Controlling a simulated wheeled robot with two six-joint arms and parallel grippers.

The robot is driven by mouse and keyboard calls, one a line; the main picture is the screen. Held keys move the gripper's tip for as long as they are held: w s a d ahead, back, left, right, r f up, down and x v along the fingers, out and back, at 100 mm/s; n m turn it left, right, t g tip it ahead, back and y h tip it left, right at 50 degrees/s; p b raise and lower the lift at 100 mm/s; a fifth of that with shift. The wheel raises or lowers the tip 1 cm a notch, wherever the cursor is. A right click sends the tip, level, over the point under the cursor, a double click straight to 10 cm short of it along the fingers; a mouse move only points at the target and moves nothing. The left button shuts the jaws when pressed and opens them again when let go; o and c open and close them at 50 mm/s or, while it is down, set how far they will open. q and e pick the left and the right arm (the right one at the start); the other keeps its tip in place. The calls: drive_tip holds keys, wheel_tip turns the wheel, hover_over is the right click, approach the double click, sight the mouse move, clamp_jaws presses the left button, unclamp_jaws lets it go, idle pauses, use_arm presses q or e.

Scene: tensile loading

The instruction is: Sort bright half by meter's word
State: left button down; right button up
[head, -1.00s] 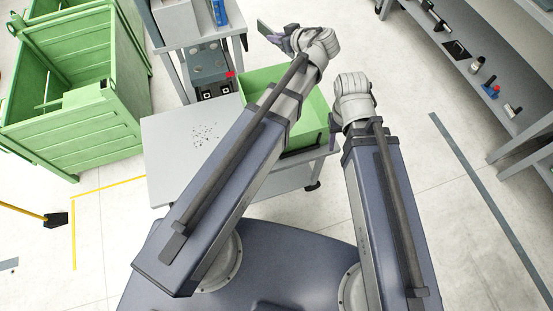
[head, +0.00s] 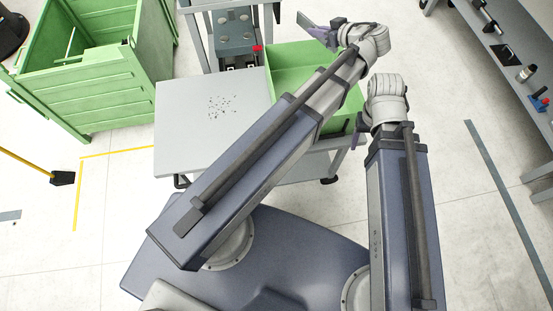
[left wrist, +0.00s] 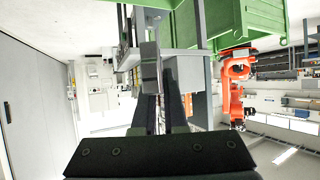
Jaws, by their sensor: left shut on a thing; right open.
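My left gripper (head: 328,34) is shut on a flat grey metal piece (head: 307,20), held out beyond the far side of the green bin. In the left wrist view the piece (left wrist: 149,58) stands up between the dark fingers of the left gripper (left wrist: 160,98). Whether it is the bright half I cannot tell. My right gripper (head: 357,137) is mostly hidden behind its own arm; only a dark purple sliver shows beside the bin, with nothing seen in it. No meter reading can be made out.
A grey table (head: 190,130) with dark specks stands left of my left arm. Behind it are a machine with a red button (head: 256,48) and a green bin (head: 290,60). A large green crate (head: 115,90) is at left; a grey shelf (head: 530,75) with small items is at right.

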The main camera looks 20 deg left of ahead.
use_arm(q)
wheel_tip(320, 180, down, 6)
drive_tip(key=b, duration=0.6)
use_arm(e)
wheel_tip(320, 180, down, 6)
use_arm(q)
drive_tip(key=c, duration=0.9)
unclamp_jaws()
drive_tip(key=shift+r, duration=0.1)
use_arm(e)
drive_tip(key=shift+r, duration=0.1)
